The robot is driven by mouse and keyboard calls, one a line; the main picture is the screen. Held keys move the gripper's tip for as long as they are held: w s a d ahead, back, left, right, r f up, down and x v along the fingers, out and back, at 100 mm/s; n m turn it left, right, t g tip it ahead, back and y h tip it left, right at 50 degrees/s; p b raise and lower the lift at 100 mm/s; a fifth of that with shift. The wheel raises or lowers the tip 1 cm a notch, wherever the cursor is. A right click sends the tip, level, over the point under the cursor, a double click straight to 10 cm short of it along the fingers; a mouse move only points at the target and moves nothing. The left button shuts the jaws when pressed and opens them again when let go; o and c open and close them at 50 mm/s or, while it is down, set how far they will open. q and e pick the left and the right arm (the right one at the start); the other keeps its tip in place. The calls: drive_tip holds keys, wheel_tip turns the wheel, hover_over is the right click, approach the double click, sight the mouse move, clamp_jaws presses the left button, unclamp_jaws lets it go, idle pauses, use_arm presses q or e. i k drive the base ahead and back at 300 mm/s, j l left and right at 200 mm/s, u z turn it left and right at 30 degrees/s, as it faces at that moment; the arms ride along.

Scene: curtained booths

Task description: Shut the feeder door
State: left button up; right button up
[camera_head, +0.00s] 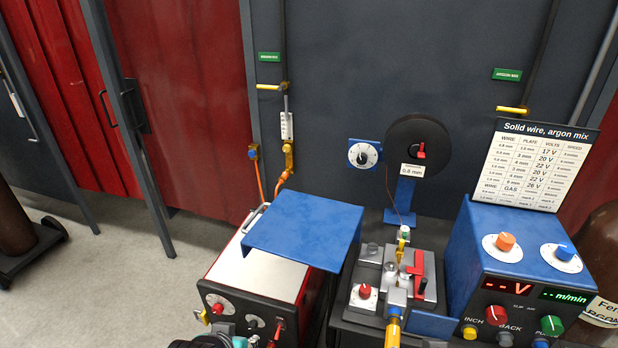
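The feeder's wire drive (396,275) stands uncovered in the middle right, with a red lever (418,271) and grey rolls showing. A wide flat blue panel (305,228) juts out to its left, over the red welding machine; it looks like the feeder door standing open. A dark shape with a teal part at the bottom edge (212,342) may be part of my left gripper. Its fingertips are cut off, and it touches nothing that I can make out. My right gripper is not in view.
The red welding machine (258,283) is below the blue panel. A blue control box (512,251) with knobs and a settings card (534,165) stands right of the drive. A black wire spool (412,140) is behind. Free floor (110,270) lies at the left.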

sight(310, 230)
drive_tip(key=j+z, duration=0.15)
drive_tip(key=j, duration=0.3)
drive_tip(key=j+z, duration=0.15)
drive_tip(key=j, duration=0.3)
drive_tip(key=j+z, duration=0.15)
drive_tip(key=j, duration=0.3)
drive_tip(key=k+j+z, duration=0.15)
drive_tip(key=j, duration=0.3)
drive_tip(key=k+j+z, duration=0.15)
drive_tip(key=j, duration=0.3)
drive_tip(key=j+z, duration=0.15)
drive_tip(key=j, duration=0.3)
